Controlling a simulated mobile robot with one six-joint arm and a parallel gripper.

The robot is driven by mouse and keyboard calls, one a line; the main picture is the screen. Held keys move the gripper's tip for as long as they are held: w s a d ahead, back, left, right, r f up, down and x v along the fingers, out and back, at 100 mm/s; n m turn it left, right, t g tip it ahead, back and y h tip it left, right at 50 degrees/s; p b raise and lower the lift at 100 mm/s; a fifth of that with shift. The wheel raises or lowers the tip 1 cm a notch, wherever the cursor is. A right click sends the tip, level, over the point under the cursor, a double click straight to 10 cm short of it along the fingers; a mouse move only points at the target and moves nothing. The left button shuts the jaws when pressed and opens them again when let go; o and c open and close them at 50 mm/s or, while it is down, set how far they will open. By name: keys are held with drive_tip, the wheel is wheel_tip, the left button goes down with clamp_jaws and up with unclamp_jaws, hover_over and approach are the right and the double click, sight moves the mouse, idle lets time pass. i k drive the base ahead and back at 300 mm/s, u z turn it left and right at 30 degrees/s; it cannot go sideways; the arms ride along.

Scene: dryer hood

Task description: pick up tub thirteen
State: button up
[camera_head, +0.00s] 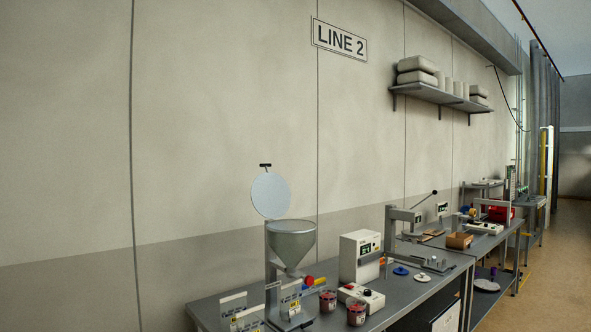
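Two small tubs with dark red contents stand on the grey bench (435,290) at the lower middle. One tub (328,301) is just right of the hopper stand. The other tub (356,315) stands nearer and to the right, beside a white control box with a red button (362,297). Any numbers on the tubs are too small to read, so I cannot tell which is tub thirteen. My gripper and arm are not in view.
A metal hopper (291,243) with a round pale lid (270,195) rises left of the tubs. A white machine (360,257) stands behind them. Small signs (247,320) stand at the front left. More benches line the wall, with open floor (566,255) at the right.

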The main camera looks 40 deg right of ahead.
sight(356, 308)
drive_tip(key=z, duration=0.8)
drive_tip(key=i, duration=0.95)
drive_tip(key=z, duration=0.15)
